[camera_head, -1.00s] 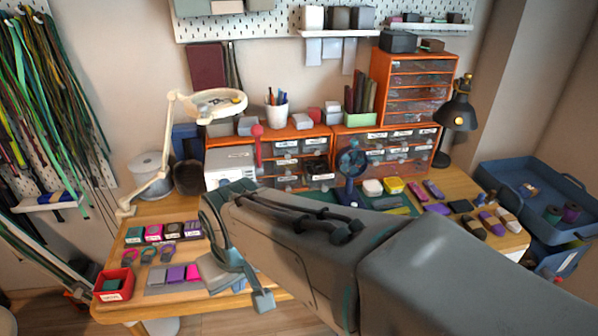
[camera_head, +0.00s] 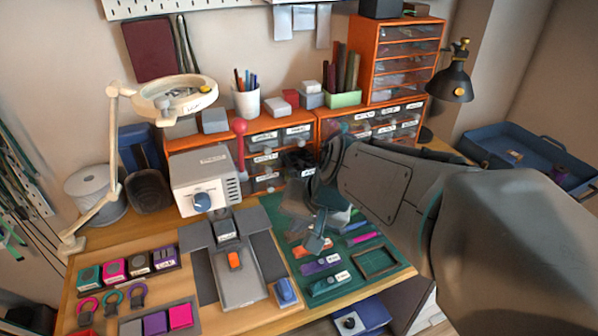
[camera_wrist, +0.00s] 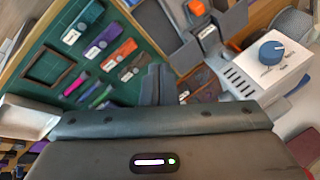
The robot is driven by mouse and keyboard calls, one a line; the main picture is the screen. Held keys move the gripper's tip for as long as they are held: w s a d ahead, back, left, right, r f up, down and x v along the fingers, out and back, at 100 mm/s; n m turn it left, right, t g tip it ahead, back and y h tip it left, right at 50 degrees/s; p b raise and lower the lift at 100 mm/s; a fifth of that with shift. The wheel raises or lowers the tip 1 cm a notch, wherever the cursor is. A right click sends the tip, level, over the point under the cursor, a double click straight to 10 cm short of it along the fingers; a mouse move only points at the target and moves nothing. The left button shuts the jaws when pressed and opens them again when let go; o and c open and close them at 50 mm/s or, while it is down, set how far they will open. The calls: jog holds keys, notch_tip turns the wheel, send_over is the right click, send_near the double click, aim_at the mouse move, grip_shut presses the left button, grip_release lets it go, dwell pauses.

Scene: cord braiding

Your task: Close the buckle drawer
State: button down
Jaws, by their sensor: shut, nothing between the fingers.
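The orange drawer cabinet (camera_head: 318,125) stands at the back of the table, with labelled, see-through drawers. One drawer with dark contents (camera_head: 298,160) seems to stick out in its lower part, partly behind my arm; I cannot read its label or tell how far it is open. My gripper (camera_head: 298,205) is in front of the cabinet, over the back of the green mat, with its fingers pointing down. In the wrist view the fingers (camera_wrist: 157,85) are together and empty, beside a brownish labelled drawer (camera_wrist: 198,85). They look apart from it.
A white box with a blue knob (camera_head: 203,180) stands left of the drawers. The green mat (camera_head: 290,240) holds colourful tools and a dark frame (camera_head: 377,262). A lamp arm (camera_head: 113,150) rises at the left. A blue tray (camera_head: 530,155) is at the right.

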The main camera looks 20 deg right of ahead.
jog(key=w+d+f+m+t+h+b, duration=0.1)
jog(key=w+d+f+m+t+b, duration=0.25)
jog(key=d+m, duration=0.35)
jog(key=w+d+f+m+t+h+b, duration=0.1)
jog(key=w+d+f+m+t+b, duration=0.15)
jog(key=w+d+m+b, duration=0.4)
jog(key=w+f+n, duration=0.2)
jog(key=w+f, duration=0.4)
jog(key=w, duration=0.3)
jog(key=shift+d+g, duration=0.4)
jog(key=shift+d, duration=0.05)
jog(key=shift+w+f, duration=0.1)
